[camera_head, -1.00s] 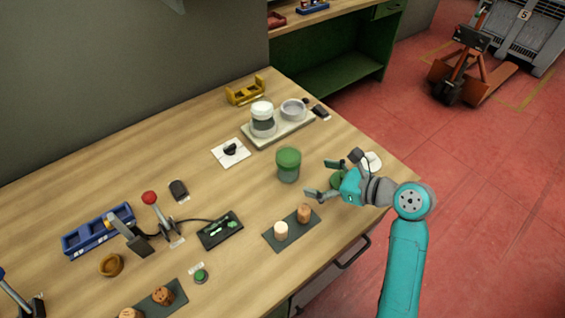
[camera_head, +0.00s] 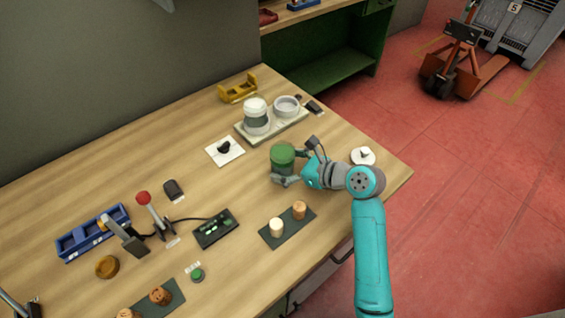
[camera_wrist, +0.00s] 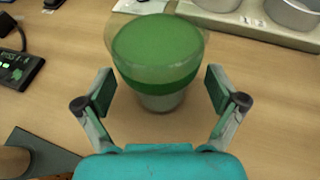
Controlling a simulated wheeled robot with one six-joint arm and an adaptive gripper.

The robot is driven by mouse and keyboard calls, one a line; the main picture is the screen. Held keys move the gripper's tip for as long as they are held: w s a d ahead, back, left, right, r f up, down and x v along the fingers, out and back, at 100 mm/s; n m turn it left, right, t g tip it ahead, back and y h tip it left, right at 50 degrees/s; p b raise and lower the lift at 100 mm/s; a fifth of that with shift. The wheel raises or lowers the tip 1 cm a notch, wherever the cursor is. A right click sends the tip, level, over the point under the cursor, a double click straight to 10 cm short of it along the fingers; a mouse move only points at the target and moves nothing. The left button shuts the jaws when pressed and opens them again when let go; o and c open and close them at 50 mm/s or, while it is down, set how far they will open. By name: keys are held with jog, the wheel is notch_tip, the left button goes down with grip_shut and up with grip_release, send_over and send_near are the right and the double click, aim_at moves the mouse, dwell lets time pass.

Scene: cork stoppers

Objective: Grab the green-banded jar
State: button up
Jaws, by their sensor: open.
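The green-banded jar (camera_head: 282,156) stands upright on the wooden table, with a green top and a green band around its body. In the wrist view the jar (camera_wrist: 157,60) is at the top centre, straight ahead of my gripper. My gripper (camera_head: 290,167) is open, at the jar's right side in the head view. In the wrist view its two fingers (camera_wrist: 161,92) are spread left and right of the jar's lower part, with visible gaps on both sides. Nothing is held between them.
A dark mat (camera_head: 287,229) with two corks lies in front. A white disc-shaped item (camera_head: 362,156) is to the right, near the table edge. Open table lies left of the jar.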

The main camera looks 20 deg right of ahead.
jog(key=shift+c, duration=0.3)
jog(key=c, duration=1.5)
jog(key=shift+r, duration=0.25)
